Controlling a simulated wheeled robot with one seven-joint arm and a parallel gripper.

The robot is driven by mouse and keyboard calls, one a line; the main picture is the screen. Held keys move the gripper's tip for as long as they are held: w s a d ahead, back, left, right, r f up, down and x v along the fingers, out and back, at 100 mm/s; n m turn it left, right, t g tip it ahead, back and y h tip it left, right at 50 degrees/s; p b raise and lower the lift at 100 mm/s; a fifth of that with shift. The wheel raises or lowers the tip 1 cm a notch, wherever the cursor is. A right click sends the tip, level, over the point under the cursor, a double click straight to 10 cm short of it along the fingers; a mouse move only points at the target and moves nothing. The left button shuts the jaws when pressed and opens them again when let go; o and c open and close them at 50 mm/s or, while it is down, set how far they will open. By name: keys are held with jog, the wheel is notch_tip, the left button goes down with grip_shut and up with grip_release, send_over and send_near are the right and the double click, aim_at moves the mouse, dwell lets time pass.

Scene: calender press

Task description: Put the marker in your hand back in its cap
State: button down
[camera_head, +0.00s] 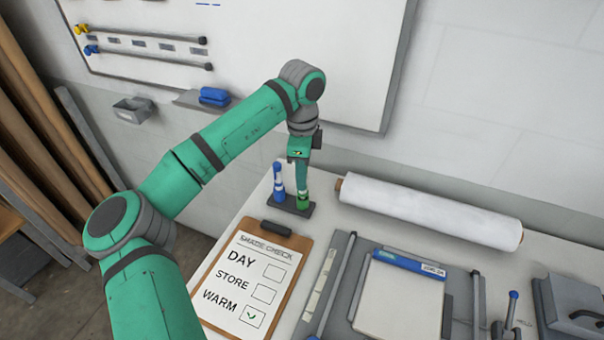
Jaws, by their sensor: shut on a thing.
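My gripper (302,172) points down over the back left part of the table and is shut on a green marker. The green piece below the fingers (303,198) stands upright at the right end of a small dark holder (289,209). I cannot tell where marker ends and cap begins, or whether the marker is seated in it. A blue marker (279,186) stands upright in the holder's left end, just beside the green one. My fingers hide most of the held marker.
A clipboard (256,277) with a checklist lies in front of the holder. A white roll (430,212) lies to the right. A flat press bed (400,305) is at front right. A whiteboard (350,60) with a tray and blue eraser (214,96) is behind.

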jog(key=shift+f, duration=0.65)
jog(key=c, duration=1.6)
grip_release()
jog(key=shift+o, duration=0.2)
